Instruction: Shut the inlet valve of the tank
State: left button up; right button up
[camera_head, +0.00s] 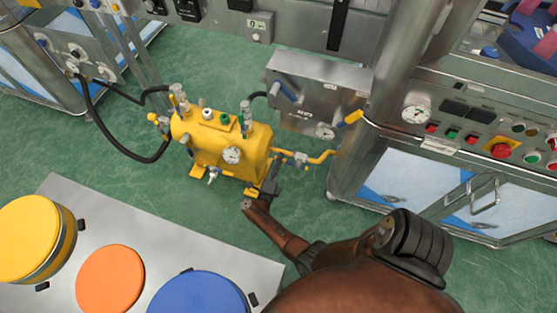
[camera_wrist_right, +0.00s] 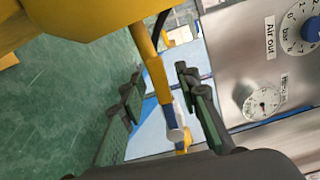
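The yellow tank (camera_head: 222,150) stands on the green floor in the middle of the head view; its underside or side (camera_wrist_right: 75,15) fills the top left of the right wrist view. A yellow pipe with a valve fitting (camera_head: 298,158) leaves its right side; I cannot tell for sure whether this is the inlet valve. My right gripper (camera_head: 262,191) is at the tank's lower right. In the wrist view its fingers (camera_wrist_right: 159,76) are open, with a yellow bar (camera_wrist_right: 156,75) showing between them; contact cannot be told. My left gripper is out of view.
A steel cabinet (camera_head: 385,170) with gauge and buttons stands to the right, and a steel box (camera_head: 320,85) behind the tank. A black hose (camera_head: 100,125) runs left from the tank. A grey platform (camera_head: 60,190) with coloured drums is in front left. Green floor lies between.

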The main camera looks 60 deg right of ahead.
jog(key=shift+w+d, duration=0.1)
jog(key=shift+d, duration=0.45)
grip_shut()
dwell(0.4)
